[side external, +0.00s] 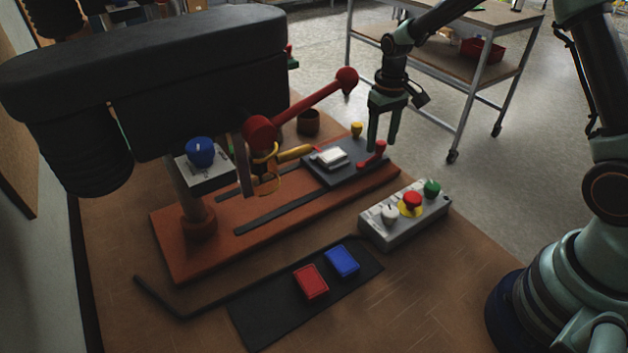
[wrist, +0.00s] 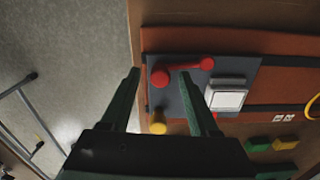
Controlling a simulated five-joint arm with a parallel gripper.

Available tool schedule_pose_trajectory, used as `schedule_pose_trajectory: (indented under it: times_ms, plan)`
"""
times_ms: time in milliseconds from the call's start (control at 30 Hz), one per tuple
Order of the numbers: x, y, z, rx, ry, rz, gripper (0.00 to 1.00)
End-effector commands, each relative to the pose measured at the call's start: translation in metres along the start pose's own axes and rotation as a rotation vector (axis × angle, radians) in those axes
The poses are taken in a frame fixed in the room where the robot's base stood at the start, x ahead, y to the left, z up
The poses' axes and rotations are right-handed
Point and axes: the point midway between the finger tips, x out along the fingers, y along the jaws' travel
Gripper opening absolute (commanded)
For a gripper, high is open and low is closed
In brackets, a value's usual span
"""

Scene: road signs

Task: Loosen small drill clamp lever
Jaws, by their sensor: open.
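The small drill clamp lever is a red lever with a round knob at one end (side external: 373,156). It lies on the dark plate (side external: 350,172) at the right end of the orange drill base. In the wrist view the red lever (wrist: 185,68) runs sideways along the plate's upper edge, its large knob at the left. My gripper (side external: 381,143) is open and empty, pointing down over the lever's knob end. In the wrist view my gripper (wrist: 159,75) has a fingertip on each side of the knob in the picture. I cannot tell whether it touches the lever.
A yellow knob (side external: 356,129) and a pale block (side external: 331,157) are on the same plate. The drill's long red handle (side external: 312,98) slants up near my gripper's left. A grey button box (side external: 405,217) stands in front. Red and blue boxes (side external: 341,261) lie on a black mat.

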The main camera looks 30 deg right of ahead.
Motion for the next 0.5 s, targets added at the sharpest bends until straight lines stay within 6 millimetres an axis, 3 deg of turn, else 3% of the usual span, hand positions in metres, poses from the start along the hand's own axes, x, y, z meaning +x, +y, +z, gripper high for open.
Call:
schedule_pose_trajectory:
  times_ms: [33, 100, 200, 500]
  plan:
    - [-0.0001, 0.0000, 0.0000, 0.000, 0.000, 0.000, 0.58]
    - [-0.0002, 0.0000, 0.0001, 0.000, 0.000, 0.000, 0.31]
    - [-0.0003, 0.0000, 0.0000, 0.000, 0.000, 0.000, 0.00]
    - [-0.0006, 0.0001, -0.0001, 0.000, 0.000, 0.000, 0.00]
